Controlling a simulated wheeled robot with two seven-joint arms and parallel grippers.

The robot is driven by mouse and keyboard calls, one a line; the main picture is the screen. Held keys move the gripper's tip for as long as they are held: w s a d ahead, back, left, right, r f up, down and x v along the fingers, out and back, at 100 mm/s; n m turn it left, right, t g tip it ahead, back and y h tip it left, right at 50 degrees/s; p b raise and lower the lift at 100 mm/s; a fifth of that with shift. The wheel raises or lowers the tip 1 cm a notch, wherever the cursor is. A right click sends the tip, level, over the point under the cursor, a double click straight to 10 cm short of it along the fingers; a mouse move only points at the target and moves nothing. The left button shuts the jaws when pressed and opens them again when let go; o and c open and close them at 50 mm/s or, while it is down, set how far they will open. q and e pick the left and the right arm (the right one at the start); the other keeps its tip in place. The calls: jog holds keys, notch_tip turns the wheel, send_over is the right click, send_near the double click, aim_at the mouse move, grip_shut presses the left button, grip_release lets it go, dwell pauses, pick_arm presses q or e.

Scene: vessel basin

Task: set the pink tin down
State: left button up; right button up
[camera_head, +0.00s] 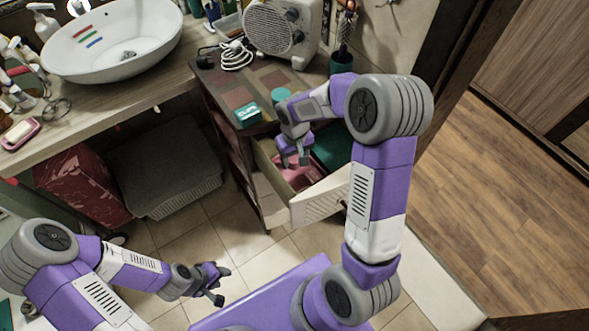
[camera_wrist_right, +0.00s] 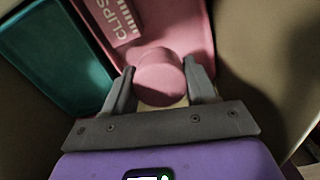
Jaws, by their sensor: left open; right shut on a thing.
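My right gripper (camera_head: 294,161) reaches down into an open drawer (camera_head: 325,199) of the cabinet. In the right wrist view its two fingers (camera_wrist_right: 160,70) are shut on the round pink tin (camera_wrist_right: 158,78), one on each side. The tin is over or in the near end of a pink tray (camera_wrist_right: 188,30); I cannot tell whether it touches the tray floor. The head view does not show the tin clearly, as the gripper covers it. My left gripper (camera_head: 212,283) is open and empty above the tiled floor, away from the drawer.
A pink "CLIPS" box (camera_wrist_right: 118,22) lies in the pink tray. A teal tray (camera_wrist_right: 48,60) is beside it in the drawer. On the cabinet top stand a teal box (camera_head: 247,114), a teal round tin (camera_head: 280,95) and a heater (camera_head: 283,28). Drawer walls stand close around the right gripper.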

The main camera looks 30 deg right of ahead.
aim_at(295, 173)
jog(key=shift+f+b, duration=0.7)
jog(key=shift+f, duration=2)
jog(key=shift+f, duration=0.15)
jog(key=o, duration=1.1)
jog(key=shift+r, duration=0.35)
notch_tip(295, 173, up, 12)
jog(key=p, duration=0.3)
jog(key=shift+f, duration=0.15)
